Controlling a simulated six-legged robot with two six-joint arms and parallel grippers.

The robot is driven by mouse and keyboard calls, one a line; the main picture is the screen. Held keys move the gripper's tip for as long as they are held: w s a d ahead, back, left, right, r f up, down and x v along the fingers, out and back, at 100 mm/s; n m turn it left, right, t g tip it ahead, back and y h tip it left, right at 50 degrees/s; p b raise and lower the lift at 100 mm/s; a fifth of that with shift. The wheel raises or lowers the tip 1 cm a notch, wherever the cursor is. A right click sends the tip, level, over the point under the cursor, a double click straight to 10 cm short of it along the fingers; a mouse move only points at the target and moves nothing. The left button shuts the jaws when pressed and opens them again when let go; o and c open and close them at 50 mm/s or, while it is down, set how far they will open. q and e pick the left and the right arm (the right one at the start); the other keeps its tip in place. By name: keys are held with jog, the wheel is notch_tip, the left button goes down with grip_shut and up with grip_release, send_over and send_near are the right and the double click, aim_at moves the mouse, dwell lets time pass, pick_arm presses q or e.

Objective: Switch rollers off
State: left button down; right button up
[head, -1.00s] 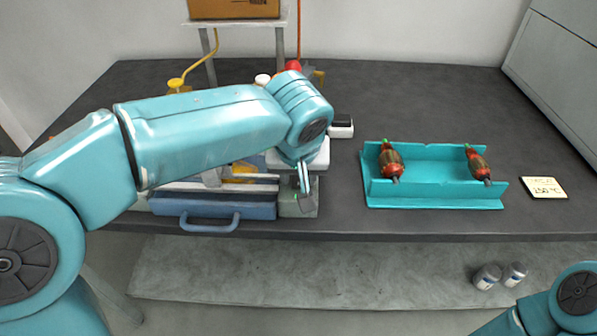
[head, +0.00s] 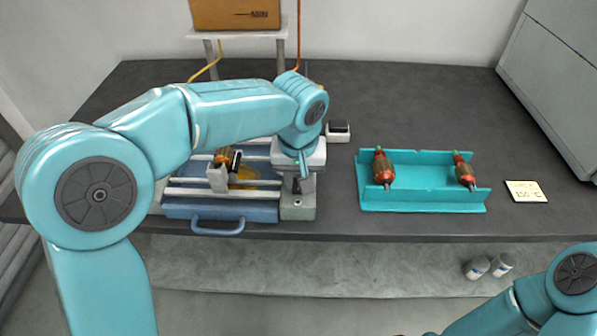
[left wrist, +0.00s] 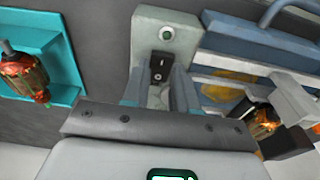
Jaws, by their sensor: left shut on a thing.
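The grey switch box (head: 298,208) stands at the right end of the blue roller machine (head: 225,209). In the left wrist view its face carries a black switch (left wrist: 159,66) and a round green indicator (left wrist: 166,33). My left gripper (head: 303,170) points down over the box. In the left wrist view its fingers (left wrist: 160,88) are on both sides of the switch area, shut on what appears to be the switch. The exact contact is partly hidden. An armature (head: 224,157) sits on the rollers. My right arm shows at the lower right, its gripper outside the picture.
A teal rack (head: 425,205) holding two armatures (head: 384,168) (head: 464,172) stands right of the machine. A temperature card (head: 526,191) lies farther right. A small black-and-white box (head: 338,131) is behind. The bench front right is clear.

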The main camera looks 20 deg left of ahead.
pick_arm(q)
jog(key=c, duration=0.9)
grip_release()
jog(key=shift+r, duration=0.1)
jog(key=r+p, duration=0.1)
jog(key=r, duration=0.4)
jog(key=s+r, duration=0.1)
jog(key=r, duration=0.4)
jog(key=s+r+p, duration=0.1)
jog(key=r, duration=0.5)
jog(key=shift+d+p, duration=0.3)
jog(key=shift+p, duration=0.05)
jog(key=shift+s, duration=0.1)
